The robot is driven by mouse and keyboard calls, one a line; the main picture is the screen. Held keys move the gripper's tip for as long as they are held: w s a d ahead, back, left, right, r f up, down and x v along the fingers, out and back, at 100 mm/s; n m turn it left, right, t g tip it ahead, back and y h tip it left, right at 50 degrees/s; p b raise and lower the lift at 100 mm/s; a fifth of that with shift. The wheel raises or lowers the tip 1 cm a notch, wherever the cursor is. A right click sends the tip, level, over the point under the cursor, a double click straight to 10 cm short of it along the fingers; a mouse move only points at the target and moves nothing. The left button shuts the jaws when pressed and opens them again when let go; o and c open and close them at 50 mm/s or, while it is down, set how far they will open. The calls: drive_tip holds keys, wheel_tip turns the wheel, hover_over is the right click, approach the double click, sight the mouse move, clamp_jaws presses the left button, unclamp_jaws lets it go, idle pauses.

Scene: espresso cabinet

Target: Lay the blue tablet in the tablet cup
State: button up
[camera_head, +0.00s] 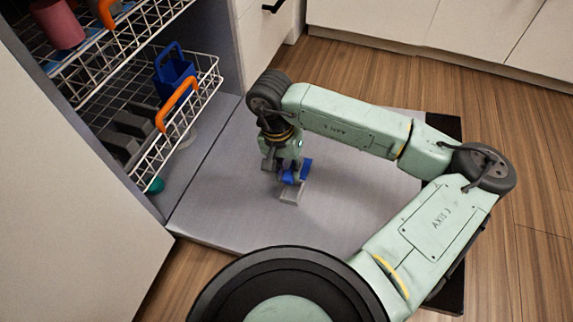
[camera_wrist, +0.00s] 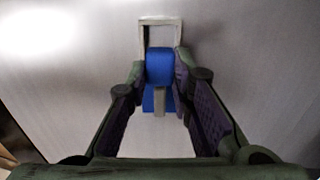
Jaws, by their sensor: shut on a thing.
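My gripper (camera_head: 287,172) is shut on the blue tablet (camera_wrist: 159,68), low over the open door. In the wrist view the tablet sits between my two fingertips (camera_wrist: 160,75), with more blue and a small grey piece just below it in the picture. The tablet cup (camera_wrist: 144,34) is a pale rectangular frame at the top centre of the wrist view, just past the tablet. In the head view the cup (camera_head: 291,194) lies on the door just below my gripper. The tablet overlaps the cup's near edge; I cannot tell whether it touches the cup.
The grey door (camera_head: 345,195) lies flat and is mostly bare. The lower wire rack (camera_head: 207,92) at left has orange handles and holds a blue basket (camera_head: 173,72). The upper rack (camera_head: 130,28) holds a pink cup (camera_head: 58,24). White cabinets (camera_head: 400,22) stand behind.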

wheel_tip(320, 180, down, 2)
drive_tip(key=shift+s+d+f+b, duration=0.1)
drive_tip(key=shift+b, duration=0.25)
drive_tip(key=f+b, duration=0.3)
drive_tip(key=b, duration=0.1)
drive_tip(key=shift+d+f, duration=0.35)
drive_tip(key=o, duration=0.9)
drive_tip(key=shift+r, duration=0.15)
drive_tip(key=r, duration=0.4)
drive_tip(key=a+r, duration=0.1)
drive_tip(key=r, duration=0.6)
drive_tip(key=shift+w+a+r, duration=0.2)
drive_tip(key=shift+a+r, duration=0.2)
